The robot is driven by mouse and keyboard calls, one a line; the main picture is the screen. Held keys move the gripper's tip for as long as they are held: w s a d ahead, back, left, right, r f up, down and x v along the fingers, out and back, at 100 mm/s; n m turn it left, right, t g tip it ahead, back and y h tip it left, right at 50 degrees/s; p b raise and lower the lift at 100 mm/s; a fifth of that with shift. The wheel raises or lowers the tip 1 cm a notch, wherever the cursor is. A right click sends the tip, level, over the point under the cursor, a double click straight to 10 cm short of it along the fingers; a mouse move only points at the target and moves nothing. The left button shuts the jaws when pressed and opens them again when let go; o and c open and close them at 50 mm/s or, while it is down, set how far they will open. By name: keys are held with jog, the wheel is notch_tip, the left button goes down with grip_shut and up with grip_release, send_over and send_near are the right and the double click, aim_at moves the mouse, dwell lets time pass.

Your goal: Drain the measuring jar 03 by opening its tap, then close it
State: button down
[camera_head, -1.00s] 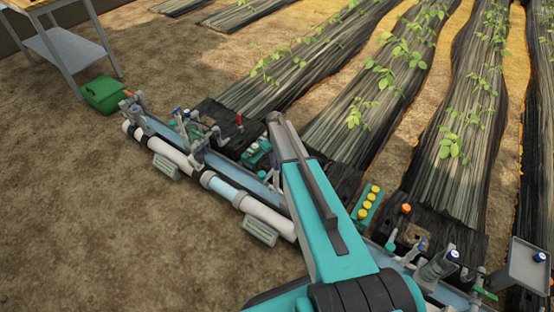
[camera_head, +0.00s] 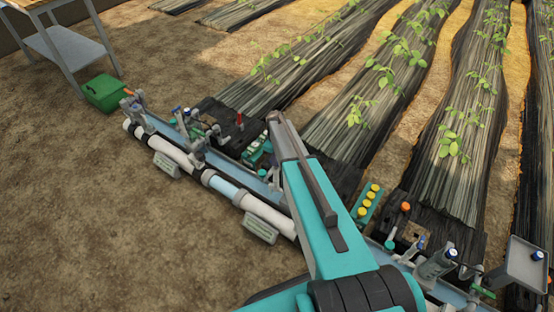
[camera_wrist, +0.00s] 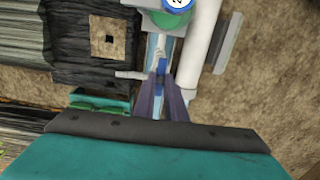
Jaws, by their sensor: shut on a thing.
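In the wrist view my gripper (camera_wrist: 161,84) reaches up the picture with two purple fingers. They are shut on a small blue piece, which looks like a tap handle (camera_wrist: 161,66). Just above it is a jar with a round blue cap (camera_wrist: 177,4) and a green ring (camera_wrist: 170,20). The cap is cut off by the top edge, so I cannot read its number fully. In the head view a clear jar (camera_head: 435,268) with a blue cap stands right of my arm. My arm covers part of the skid there, and I cannot make out my gripper.
A white pipe (camera_wrist: 203,45) runs close to the right of the jar in the wrist view. A teal box with yellow buttons (camera_head: 367,203), a grey tray (camera_head: 524,268) and a green crate (camera_head: 104,93) stand along the skid. Bare soil (camera_head: 110,220) lies in front.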

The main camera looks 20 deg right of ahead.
jog(key=c, duration=1.8)
grip_release()
jog(key=shift+d, duration=0.1)
jog(key=shift+r, duration=0.15)
notch_tip(320, 180, up, 14)
jog(key=shift+f+p, duration=0.25)
jog(key=shift+p, duration=0.05)
